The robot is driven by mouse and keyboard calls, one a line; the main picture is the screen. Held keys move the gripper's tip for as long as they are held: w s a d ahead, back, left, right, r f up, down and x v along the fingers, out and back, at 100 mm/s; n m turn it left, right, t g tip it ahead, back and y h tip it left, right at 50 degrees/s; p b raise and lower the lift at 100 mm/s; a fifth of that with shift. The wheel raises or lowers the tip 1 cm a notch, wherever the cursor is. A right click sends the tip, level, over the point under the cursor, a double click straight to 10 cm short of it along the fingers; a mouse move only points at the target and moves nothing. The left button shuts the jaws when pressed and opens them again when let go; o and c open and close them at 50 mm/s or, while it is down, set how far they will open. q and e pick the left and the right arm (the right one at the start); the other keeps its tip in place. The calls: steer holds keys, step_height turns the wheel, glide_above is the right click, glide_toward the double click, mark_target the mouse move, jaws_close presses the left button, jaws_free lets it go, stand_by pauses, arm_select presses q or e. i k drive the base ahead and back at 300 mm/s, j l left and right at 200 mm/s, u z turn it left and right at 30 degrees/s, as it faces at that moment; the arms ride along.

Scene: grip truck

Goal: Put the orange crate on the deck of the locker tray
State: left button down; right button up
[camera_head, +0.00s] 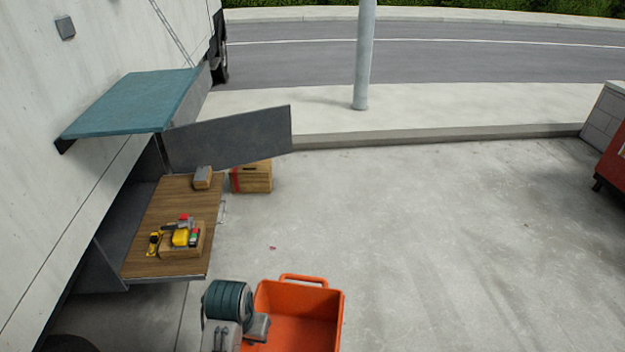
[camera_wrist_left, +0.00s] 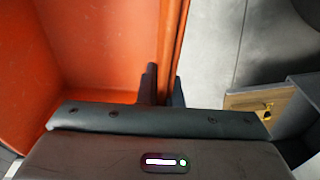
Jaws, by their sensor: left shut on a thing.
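The orange crate (camera_head: 322,318) is at the bottom middle of the head view, looks empty inside, and is cut off by the lower edge. Its orange wall also fills the left of the left wrist view (camera_wrist_left: 95,45). My left gripper (camera_head: 258,328) is at the crate's left side. In the left wrist view its fingers (camera_wrist_left: 163,88) stand on either side of the crate's wall, shut on it. The locker tray (camera_head: 150,215), with a brown wooden deck, stands out of the white truck body at left, beyond and left of the crate. My right gripper is not in view.
On the deck are a wooden box of tools (camera_head: 183,250), a small yellow tool (camera_head: 154,243) and a grey-topped block (camera_head: 203,178). A grey door (camera_head: 235,137) stands open behind the tray; a teal flap (camera_head: 130,103) overhangs it. A wooden crate (camera_head: 251,178) is on the ground.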

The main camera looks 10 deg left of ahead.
mark_target(182, 205)
steer(key=i+u, duration=0.25)
steer(key=i, duration=0.55)
steer(key=i+u, duration=0.25)
steer(key=i, duration=0.55)
steer(key=i+u, duration=0.2)
steer(key=i, duration=0.3)
steer(key=i+l+u, duration=0.2)
steer(key=i, duration=0.25)
steer(key=i+l+u, duration=0.15)
steer(key=i, duration=0.3)
steer(key=i+l+u, duration=0.2)
steer(key=i, duration=0.3)
